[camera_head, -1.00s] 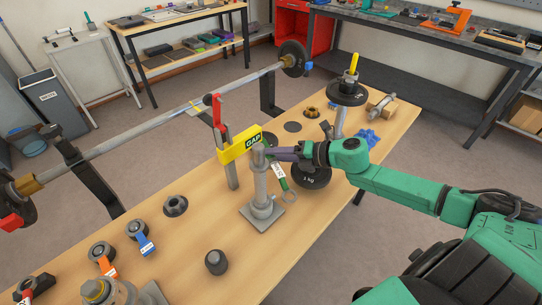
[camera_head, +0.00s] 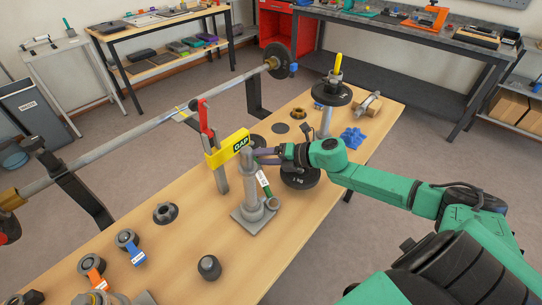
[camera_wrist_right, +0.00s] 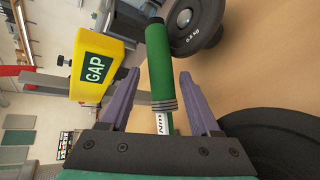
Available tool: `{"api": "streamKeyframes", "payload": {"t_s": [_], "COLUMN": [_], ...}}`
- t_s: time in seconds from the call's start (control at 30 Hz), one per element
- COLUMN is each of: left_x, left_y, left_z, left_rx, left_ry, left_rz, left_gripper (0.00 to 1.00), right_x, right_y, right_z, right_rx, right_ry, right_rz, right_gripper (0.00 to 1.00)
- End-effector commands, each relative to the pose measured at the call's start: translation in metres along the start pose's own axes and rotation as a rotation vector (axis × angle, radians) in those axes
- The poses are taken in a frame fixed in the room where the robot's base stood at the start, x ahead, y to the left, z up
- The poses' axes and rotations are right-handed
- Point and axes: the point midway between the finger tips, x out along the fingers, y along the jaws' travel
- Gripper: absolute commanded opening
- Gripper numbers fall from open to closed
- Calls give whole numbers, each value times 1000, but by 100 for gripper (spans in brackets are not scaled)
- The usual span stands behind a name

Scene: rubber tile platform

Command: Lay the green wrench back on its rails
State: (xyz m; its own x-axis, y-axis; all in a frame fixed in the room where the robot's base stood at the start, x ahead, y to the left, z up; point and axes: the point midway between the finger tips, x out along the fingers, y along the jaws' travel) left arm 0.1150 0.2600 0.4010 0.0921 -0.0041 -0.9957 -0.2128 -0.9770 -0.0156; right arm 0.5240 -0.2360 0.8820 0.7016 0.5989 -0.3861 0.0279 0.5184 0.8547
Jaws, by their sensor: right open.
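My right gripper (camera_head: 263,156) is open around the wrench near the top of the post. Whether the wrench touches the post is hidden. I cannot make out which parts are its rails. My left gripper is not in view.
A yellow GAP block (camera_head: 228,149) on an upright stands just left of the post. A long bar (camera_head: 130,138) crosses behind. Weight plates (camera_head: 300,176), a loaded peg (camera_head: 327,122) and a blue part (camera_head: 352,138) crowd the right. The front wooden bench top (camera_head: 175,262) has free room.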

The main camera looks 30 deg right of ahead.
Motion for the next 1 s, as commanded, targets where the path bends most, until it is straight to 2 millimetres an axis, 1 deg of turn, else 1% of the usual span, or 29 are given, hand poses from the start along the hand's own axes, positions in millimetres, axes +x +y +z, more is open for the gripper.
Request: {"api": "streamKeyframes", "payload": {"t_s": [0.1,0.3,0.67,0.7,0.8,1.0], "left_x": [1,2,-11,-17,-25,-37], "left_y": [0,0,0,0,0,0], "left_z": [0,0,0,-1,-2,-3], "left_rx": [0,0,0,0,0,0], "left_ry": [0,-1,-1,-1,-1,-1], "left_rz": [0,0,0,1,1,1], "left_gripper": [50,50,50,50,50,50], "right_x": [-8,-27,-60,-66,-80,-109], "right_y": [-4,-3,-1,1,2,2], "right_z": [-1,-2,-1,0,0,0], "right_rx": [4,2,2,5,5,3], "right_ry": [1,4,4,4,3,1], "right_rz": [-7,-7,-6,-3,-2,0], "right_gripper": [69,69,69,69,69,69]}}
